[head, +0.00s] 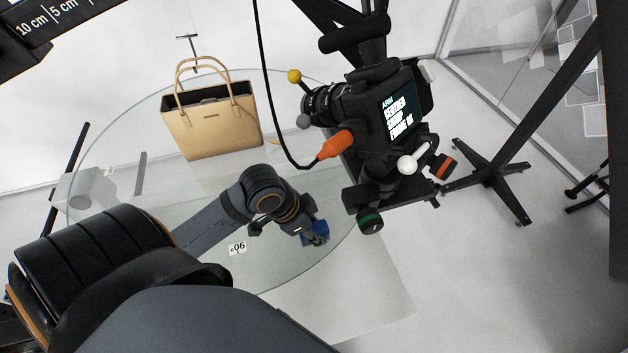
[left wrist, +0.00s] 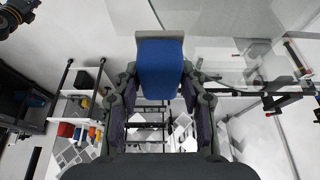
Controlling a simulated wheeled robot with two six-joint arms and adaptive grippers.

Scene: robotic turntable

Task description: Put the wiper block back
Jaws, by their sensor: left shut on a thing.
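The wiper block (left wrist: 160,66) is blue with a grey strip along its far end, and sits between the fingers in the left wrist view. My left gripper (left wrist: 158,84) is shut on it. In the head view the left gripper (head: 312,238) is over the right front part of the round glass turntable (head: 215,262), with a little blue of the wiper block (head: 320,227) showing beside the fingers. I cannot tell whether the block touches the glass. My right gripper is not in view.
A tan handbag (head: 212,122) stands on the turntable. A camera rig (head: 375,115) with a small screen and hanging cable stands close right of my left gripper. A white shelf rack (left wrist: 75,105) with small coloured items shows at lower left in the wrist view. A black stand (head: 492,178) is farther right.

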